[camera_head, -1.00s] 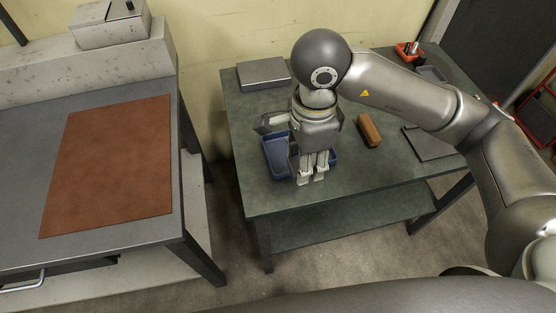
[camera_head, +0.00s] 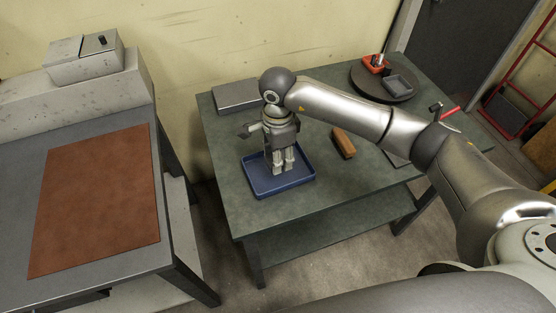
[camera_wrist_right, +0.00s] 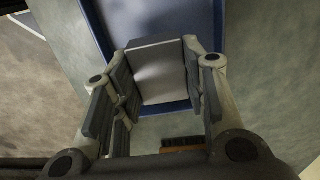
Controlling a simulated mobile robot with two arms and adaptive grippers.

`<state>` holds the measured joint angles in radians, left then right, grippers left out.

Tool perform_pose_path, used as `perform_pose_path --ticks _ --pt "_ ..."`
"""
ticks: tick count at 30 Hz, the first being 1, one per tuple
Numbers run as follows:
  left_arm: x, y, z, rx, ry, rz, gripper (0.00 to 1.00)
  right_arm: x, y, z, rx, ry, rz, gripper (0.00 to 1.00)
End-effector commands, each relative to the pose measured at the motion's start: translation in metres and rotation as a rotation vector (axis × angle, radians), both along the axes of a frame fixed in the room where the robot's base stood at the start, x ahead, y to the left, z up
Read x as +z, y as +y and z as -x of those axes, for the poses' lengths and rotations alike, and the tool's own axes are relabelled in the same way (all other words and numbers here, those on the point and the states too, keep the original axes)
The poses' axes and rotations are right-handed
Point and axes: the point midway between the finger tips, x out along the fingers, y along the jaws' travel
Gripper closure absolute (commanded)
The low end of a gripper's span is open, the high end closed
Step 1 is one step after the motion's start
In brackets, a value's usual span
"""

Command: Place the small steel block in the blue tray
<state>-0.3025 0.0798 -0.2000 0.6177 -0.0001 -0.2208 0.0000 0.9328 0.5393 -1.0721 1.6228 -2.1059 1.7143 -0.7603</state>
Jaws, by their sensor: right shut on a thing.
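The blue tray (camera_head: 294,184) lies on the green bench, and its floor and rim also show in the right wrist view (camera_wrist_right: 185,18). My right gripper (camera_head: 280,172) points down over the tray in the head view. In the right wrist view its fingers are shut on the small steel block (camera_wrist_right: 158,72), a grey block with a flat face. The block is over the tray's edge area in that view; I cannot tell whether it touches the tray. In the head view the fingers hide the block. My left gripper is not in view.
A brown-bristled brush or wooden block (camera_head: 343,143) lies right of the tray on the green bench (camera_head: 225,180). A flat grey plate (camera_head: 236,95) lies at the back left. A round dark stand (camera_head: 383,92) is at the back right. A separate table with a brown mat (camera_head: 95,200) stands left.

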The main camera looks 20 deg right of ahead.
Motion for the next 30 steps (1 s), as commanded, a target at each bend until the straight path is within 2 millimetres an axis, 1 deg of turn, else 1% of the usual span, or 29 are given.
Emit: perform_pose_path --ticks 3,6,9,12,18,22,23,27,30 --pt "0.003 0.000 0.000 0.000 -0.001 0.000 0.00 -0.007 -0.002 -0.006 -0.002 0.001 -0.001 1.00" --pt "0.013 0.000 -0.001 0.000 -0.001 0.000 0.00 -0.021 -0.001 -0.004 0.000 0.004 -0.002 1.00" --pt "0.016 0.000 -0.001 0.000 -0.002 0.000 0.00 -0.032 -0.001 -0.005 0.000 0.001 -0.002 1.00" --pt "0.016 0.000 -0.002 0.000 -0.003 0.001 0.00 -0.036 -0.001 -0.006 0.001 -0.002 -0.001 1.00" --pt "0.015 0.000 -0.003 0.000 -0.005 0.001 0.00 -0.036 -0.001 -0.006 0.001 -0.003 -0.001 1.00" --pt "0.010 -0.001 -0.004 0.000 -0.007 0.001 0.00 -0.040 -0.001 -0.006 0.000 -0.002 -0.001 1.00" --pt "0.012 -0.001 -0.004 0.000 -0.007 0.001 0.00 -0.040 -0.002 -0.005 0.000 0.000 0.000 0.56" --pt "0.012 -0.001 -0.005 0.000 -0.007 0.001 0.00 -0.039 -0.002 -0.005 0.000 0.000 0.000 0.39" --pt "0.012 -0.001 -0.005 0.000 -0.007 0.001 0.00 -0.039 -0.002 -0.005 0.000 0.000 0.000 0.39"
